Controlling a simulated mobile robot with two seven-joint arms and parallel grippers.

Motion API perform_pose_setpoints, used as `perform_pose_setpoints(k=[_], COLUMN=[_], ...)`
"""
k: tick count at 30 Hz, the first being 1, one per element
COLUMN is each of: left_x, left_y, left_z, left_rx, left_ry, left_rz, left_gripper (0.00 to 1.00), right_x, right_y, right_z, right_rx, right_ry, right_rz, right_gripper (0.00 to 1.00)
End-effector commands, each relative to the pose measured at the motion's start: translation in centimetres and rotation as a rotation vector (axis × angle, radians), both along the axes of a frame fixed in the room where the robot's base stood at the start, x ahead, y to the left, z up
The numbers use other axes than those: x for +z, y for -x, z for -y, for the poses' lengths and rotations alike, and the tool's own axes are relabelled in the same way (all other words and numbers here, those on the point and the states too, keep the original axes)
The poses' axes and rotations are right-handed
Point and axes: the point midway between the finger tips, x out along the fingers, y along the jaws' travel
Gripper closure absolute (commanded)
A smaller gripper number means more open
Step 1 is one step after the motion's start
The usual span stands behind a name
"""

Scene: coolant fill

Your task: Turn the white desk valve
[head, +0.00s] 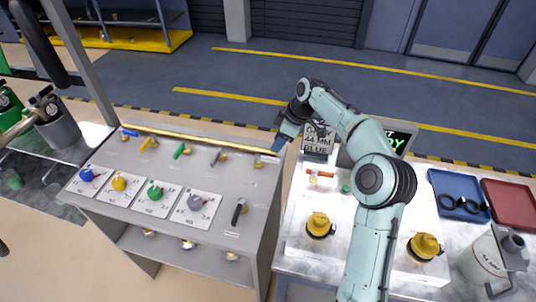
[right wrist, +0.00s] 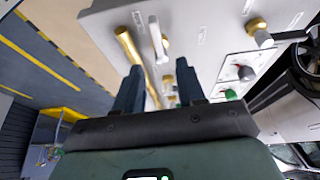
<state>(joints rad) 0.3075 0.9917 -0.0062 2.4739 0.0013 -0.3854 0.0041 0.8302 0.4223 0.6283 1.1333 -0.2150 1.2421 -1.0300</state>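The white valve lever (right wrist: 158,40) shows in the right wrist view, standing out from the grey desk panel beside a gold rail. In the head view, its brass fitting (head: 258,161) is at the right end of the row of levers, close to my right gripper (head: 281,143); the lever is hard to make out there. My right gripper also shows in the right wrist view (right wrist: 158,88), its two dark fingers spread apart. The lever is beyond the fingertips, apart from them, with nothing held. I cannot make out my left gripper.
Blue, yellow, green and grey levers (head: 217,156) line the sloped desk (head: 130,160), with matching knobs (head: 155,191) below. A black-handled valve (head: 239,211) is at its right. A gold rail (head: 195,138) runs along the back. The right table holds yellow-capped fittings (head: 319,225) and trays (head: 457,183).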

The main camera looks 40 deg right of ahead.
Motion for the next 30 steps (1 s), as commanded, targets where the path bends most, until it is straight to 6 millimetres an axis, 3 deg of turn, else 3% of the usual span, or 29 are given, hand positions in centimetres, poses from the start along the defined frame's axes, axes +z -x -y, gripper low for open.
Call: perform_pose_setpoints(k=[3,10,15,24,25,28,30], left_x=[-0.3,-0.4,-0.4,-0.4,-0.4,-0.4,-0.4], left_y=[0.3,0.3,0.3,0.3,0.3,0.3,0.3], left_z=[0.0,0.0,0.0,0.0,0.0,0.0,0.0], left_rx=[0.000,0.000,0.000,0.000,0.000,0.000,0.000], left_ry=[0.000,0.000,0.000,0.000,0.000,0.000,0.000], left_rz=[-0.002,-0.003,-0.003,-0.002,-0.002,-0.002,-0.003], left_gripper=[0.61,0.61,0.61,0.61,0.61,0.61,0.61], right_x=[-2.6,-6.0,-7.2,-7.4,-7.4,-7.4,-7.4], right_y=[-0.8,-2.0,-2.4,-2.5,-2.5,-2.5,-2.5], right_z=[-0.7,-1.6,-2.0,-2.0,-2.0,-2.0,-2.0], right_rx=[0.003,0.002,0.001,0.001,0.001,0.001,0.001], right_ry=[-0.003,-0.002,-0.001,0.000,0.000,0.000,0.000], right_rz=[-0.003,-0.001,0.000,0.002,0.002,0.002,0.002], right_gripper=[0.61,0.61,0.61,0.61,0.64,0.96,1.00])
